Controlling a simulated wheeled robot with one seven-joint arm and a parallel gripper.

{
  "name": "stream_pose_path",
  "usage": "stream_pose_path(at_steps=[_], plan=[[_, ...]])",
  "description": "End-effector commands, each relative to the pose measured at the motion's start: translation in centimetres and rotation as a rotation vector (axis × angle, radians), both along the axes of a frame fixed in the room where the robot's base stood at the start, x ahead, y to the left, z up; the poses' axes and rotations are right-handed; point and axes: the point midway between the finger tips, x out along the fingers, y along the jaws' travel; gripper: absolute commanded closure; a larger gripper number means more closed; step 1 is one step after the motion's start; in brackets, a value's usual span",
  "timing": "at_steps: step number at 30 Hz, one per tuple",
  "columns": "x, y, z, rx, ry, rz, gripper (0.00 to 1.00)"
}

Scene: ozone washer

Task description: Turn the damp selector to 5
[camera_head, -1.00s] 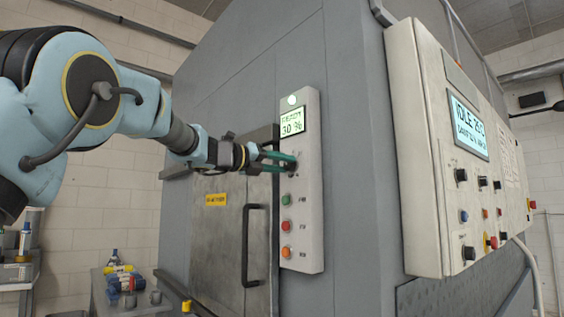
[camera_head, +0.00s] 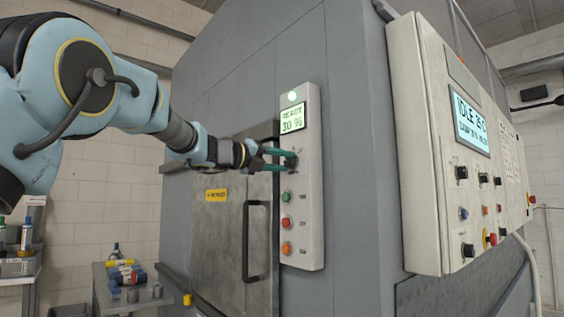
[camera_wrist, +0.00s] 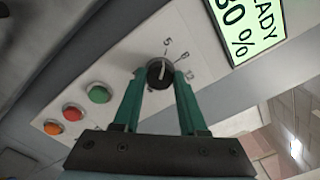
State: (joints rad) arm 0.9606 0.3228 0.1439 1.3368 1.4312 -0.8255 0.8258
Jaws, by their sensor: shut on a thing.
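The damp selector is a small dark round knob (camera_wrist: 160,73) on the narrow pale panel (camera_head: 313,185) beside the machine door. In the wrist view, numbers such as 5, 8 and 12 are printed around it, and a pale line on its face points roughly towards the 5. My gripper (camera_head: 292,160) has reached the panel from the left. Its two green fingers are shut on the knob, one on each side, as the wrist view (camera_wrist: 160,76) shows. In the head view the fingers partly hide the knob.
Above the knob is a lit display (camera_head: 292,119) reading 30 %. Below are a green button (camera_head: 287,196), a red one (camera_head: 287,223) and an orange one (camera_head: 286,248). A door handle (camera_head: 256,240) stands out at the left. A larger control box (camera_head: 423,150) juts out at right.

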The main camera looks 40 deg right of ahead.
Motion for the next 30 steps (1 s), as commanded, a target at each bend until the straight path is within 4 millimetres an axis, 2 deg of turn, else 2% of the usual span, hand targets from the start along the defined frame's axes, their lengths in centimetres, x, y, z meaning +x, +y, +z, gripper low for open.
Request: stream_pose_path(at_steps=[1,2,9,20,23,30], plan=[[0.1,0.0,0.0,0.0,0.001,0.001,1.0],[0.1,0.0,0.0,0.0,0.001,0.001,0.57],[0.0,0.0,0.0,0.0,0.0,0.001,0.3],[0.1,0.6,-0.1,-0.001,-0.001,0.002,0.28],[0.2,1.9,-0.2,-0.003,-0.001,0.003,0.28],[0.6,6.7,-0.4,-0.002,-0.002,0.004,0.28]])
